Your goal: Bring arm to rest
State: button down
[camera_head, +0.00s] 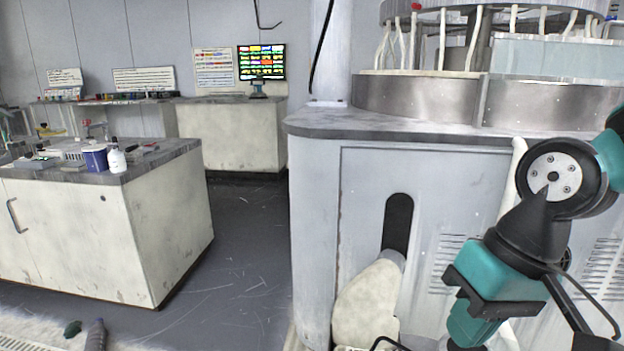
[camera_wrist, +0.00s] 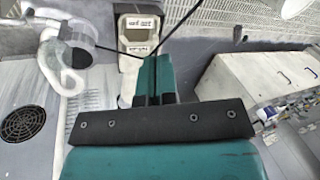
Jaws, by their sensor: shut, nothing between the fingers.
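My arm is folded at the right of the head view, in front of the white polishing machine (camera_head: 430,200). My gripper (camera_head: 462,338) hangs low there, pointing down, with its tip near the bottom edge of the picture. In the wrist view, the two teal fingers of my gripper (camera_wrist: 153,62) lie side by side with only a thin dark line between them. The gripper is shut and empty, and I see it touching nothing.
A white cabinet (camera_head: 165,240) with a grey top stands at left, bearing a blue tub (camera_head: 95,157) and a white bottle (camera_head: 117,160). A monitor (camera_head: 261,62) stands on the rear cabinet. Grey floor (camera_head: 245,240) is open between the cabinet and machine.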

jog(key=s+a+r+n, duration=0.1)
jog(key=s+a+n, duration=0.2)
jog(key=s+n, duration=0.3)
notch_tip(320, 180, up, 24)
jog(key=m+p, duration=0.1)
jog(key=p, duration=2.3)
jog(key=shift+y, duration=0.4)
